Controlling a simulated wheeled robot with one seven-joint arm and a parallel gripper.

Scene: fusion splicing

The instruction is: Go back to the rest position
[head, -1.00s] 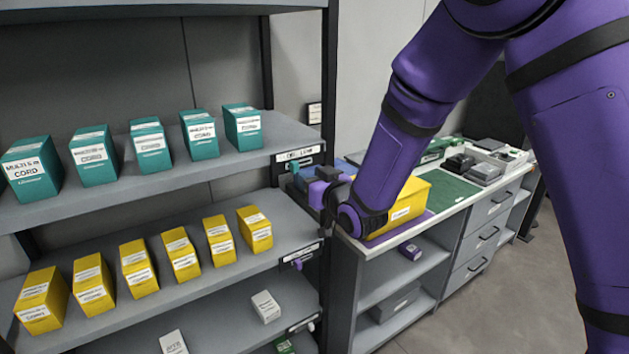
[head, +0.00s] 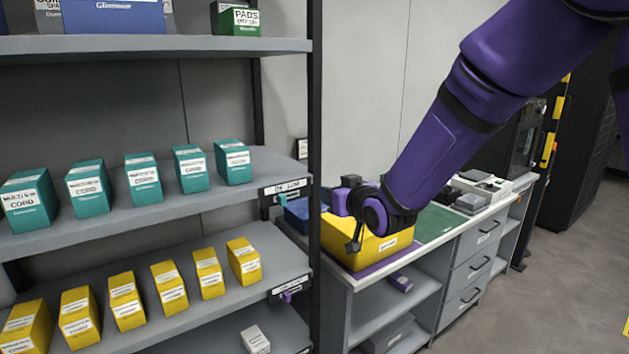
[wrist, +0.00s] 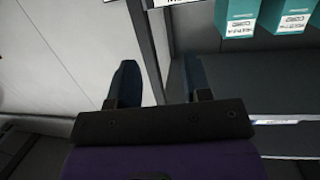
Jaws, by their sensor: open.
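My purple arm reaches in from the upper right in the head view. My gripper (head: 354,228) is in front of the yellow bin (head: 372,246) on the bench, near the shelf post. In the wrist view my gripper (wrist: 160,85) shows two dark fingers set well apart with nothing between them. It is open and empty. The wrist view looks at the wall, a shelf post and teal boxes (wrist: 238,18) at the upper right. In the head view I cannot tell whether the gripper touches the bin.
A grey shelf rack on the left holds rows of teal boxes (head: 143,180) and yellow boxes (head: 169,287). Its dark post (head: 316,150) stands close to the gripper. The bench (head: 428,250) carries a green mat (head: 434,223) and small devices. The floor (head: 560,290) at right is clear.

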